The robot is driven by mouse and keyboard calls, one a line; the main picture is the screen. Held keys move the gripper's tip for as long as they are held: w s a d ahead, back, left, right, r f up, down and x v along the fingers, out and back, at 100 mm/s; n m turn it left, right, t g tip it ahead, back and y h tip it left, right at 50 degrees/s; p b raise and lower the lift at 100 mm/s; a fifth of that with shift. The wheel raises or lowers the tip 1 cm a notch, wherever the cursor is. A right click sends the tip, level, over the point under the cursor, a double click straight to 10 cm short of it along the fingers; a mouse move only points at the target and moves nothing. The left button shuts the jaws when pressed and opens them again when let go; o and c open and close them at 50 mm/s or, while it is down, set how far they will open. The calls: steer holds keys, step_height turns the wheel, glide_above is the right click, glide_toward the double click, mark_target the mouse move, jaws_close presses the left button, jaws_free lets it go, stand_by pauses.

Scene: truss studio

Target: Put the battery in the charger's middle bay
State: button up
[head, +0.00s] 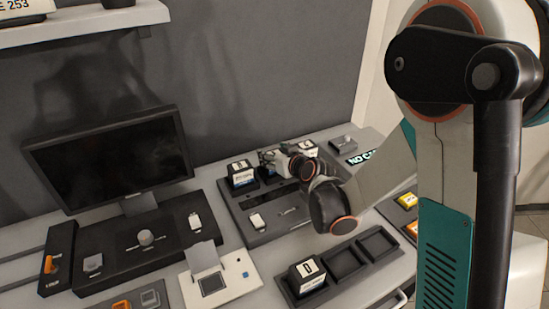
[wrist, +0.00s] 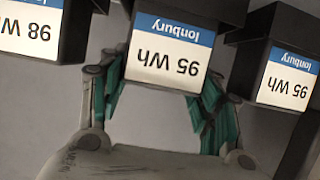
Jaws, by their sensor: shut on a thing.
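The charger (head: 272,234) is a dark grey unit on the bench, with black-bodied batteries along its back. My gripper (head: 272,160) is at its middle position. In the wrist view my gripper (wrist: 163,88) has its teal-padded fingers on either side of a black battery (wrist: 166,58) with a blue and white label reading "95 Wh", upside down in the picture. It is shut on this battery, which is between two others. In the head view my gripper and wrist partly hide the middle battery, so how deep it sits in the bay cannot be told.
The left battery (wrist: 35,28), marked "98 Wh", and the right battery (wrist: 285,80), marked "95 Wh", stand close on both sides. A tray (head: 345,262) in front holds a battery marked "D" (head: 307,274) and has two empty compartments. A monitor (head: 112,160) stands at left.

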steer(key=shift+f, duration=0.15)
steer(key=o, duration=1.5)
steer(key=s+d+r+m+g+h+p, duration=0.1)
steer(key=s+d+r, duration=0.3)
steer(key=s, duration=0.7)
steer(key=s+d+r+m+g+h+p, duration=0.1)
steer(key=s+d+r, duration=0.3)
steer(key=s, duration=0.7)
steer(key=s+d+r+m+g+h, duration=0.2)
steer(key=s+d, duration=0.4)
steer(key=s, duration=0.6)
step_height(320, 180, up, 2)
steer(key=shift+d+r+m+g+h+p, duration=0.15)
steer(key=shift+m+g+h+p, duration=0.2)
steer(key=shift+g+h, duration=0.4)
